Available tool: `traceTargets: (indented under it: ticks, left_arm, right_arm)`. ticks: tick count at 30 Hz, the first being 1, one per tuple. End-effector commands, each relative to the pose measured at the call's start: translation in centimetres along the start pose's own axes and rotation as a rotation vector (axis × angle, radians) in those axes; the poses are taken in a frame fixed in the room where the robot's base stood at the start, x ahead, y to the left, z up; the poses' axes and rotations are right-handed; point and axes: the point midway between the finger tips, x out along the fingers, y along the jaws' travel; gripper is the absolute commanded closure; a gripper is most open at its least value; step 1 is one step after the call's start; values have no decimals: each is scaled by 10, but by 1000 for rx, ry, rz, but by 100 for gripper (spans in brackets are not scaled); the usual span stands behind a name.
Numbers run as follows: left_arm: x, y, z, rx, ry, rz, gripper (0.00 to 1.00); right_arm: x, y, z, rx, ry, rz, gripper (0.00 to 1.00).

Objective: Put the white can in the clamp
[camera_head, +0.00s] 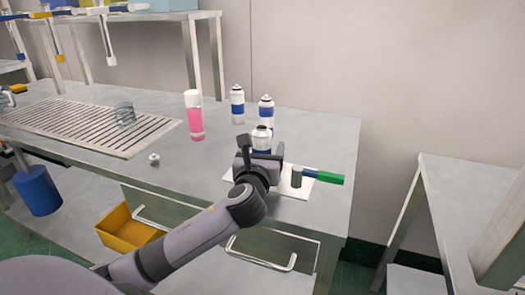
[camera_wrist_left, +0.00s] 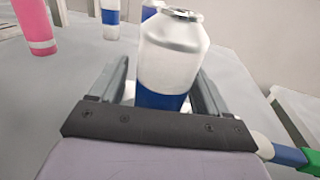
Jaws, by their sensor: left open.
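A white can (camera_head: 262,136) with a blue band and silver top stands upright on the metal table. In the left wrist view the can (camera_wrist_left: 170,50) stands between the two fingers of my left gripper (camera_wrist_left: 160,88). The fingers are apart, one on each side, and I cannot tell if either touches it. In the head view my left gripper (camera_head: 260,158) hides the can's lower part. A grey cylindrical piece (camera_head: 297,176) with a green and blue handle (camera_head: 325,177) is on a white mat to the right; it may be the clamp. My right gripper is out of view.
Two similar cans (camera_head: 238,105) (camera_head: 266,110) stand just behind. A pink bottle (camera_head: 195,118) with a white cap stands left of them. A slotted tray (camera_head: 90,127), glass container (camera_head: 125,114) and small white part (camera_head: 154,159) are further left. The table's right end is clear.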

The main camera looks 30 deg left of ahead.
Motion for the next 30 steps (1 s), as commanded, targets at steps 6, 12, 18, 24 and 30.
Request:
traceTargets:
  ticks: [6, 12, 18, 24, 30]
  left_arm:
    - [-12, 0, 3, 1, 1, -1, 24]
    - [-48, 0, 3, 0, 1, -3, 24]
    - [-86, 0, 3, -1, 1, -3, 24]
    - [-113, 0, 3, -1, 1, -1, 24]
    - [-120, 0, 3, -1, 0, -1, 24]
  right_arm:
    - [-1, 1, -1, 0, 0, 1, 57]
    - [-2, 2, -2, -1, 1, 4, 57]
    - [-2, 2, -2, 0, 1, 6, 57]
    - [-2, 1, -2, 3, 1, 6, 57]
    - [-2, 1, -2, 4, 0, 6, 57]
